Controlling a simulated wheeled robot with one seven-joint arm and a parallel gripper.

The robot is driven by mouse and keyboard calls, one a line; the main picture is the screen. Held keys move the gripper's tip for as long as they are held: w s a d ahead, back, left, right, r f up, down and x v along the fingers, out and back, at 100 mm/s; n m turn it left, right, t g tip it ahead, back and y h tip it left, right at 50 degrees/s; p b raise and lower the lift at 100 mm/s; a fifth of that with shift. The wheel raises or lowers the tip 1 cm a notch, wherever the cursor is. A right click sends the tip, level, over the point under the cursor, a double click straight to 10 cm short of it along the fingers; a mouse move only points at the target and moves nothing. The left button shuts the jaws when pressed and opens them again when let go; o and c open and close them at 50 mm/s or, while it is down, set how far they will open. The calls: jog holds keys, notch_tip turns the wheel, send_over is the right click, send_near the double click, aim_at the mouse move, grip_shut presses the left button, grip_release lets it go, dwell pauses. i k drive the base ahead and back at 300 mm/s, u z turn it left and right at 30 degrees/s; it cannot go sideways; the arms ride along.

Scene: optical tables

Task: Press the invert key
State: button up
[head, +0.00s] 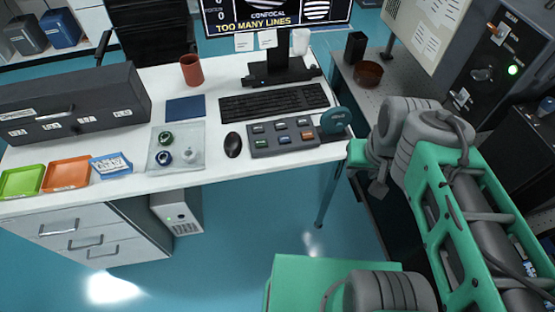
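A dark grey key panel (284,149) lies on the white desk near its front right edge, right of the mouse. It has two rows of small keys. The back row looks pale, and the front row has a green key (261,143), a blue key (284,140) and an orange key (306,136). The labels are too small to read, so I cannot tell which is the invert key. A teal round disc (336,119) is at the panel's right end. My arm's end, my gripper (378,186), is right of the desk, apart from the keys. Its fingers cannot be made out.
A keyboard (274,102) and monitor stand are behind the panel, with a black mouse (233,145) to its left. A glass plate (158,160) with small round parts lies further left. A grey cabinet (480,60) stands at right. Open floor lies in front.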

aim_at(302, 121)
jog(key=z, duration=0.15)
jog(key=k, duration=0.2)
jog(key=u, duration=0.75)
jog(key=i, duration=0.95)
jog(key=k, duration=0.5)
jog(key=z, duration=0.9)
jog(key=i, duration=0.65)
jog(key=u, duration=0.9)
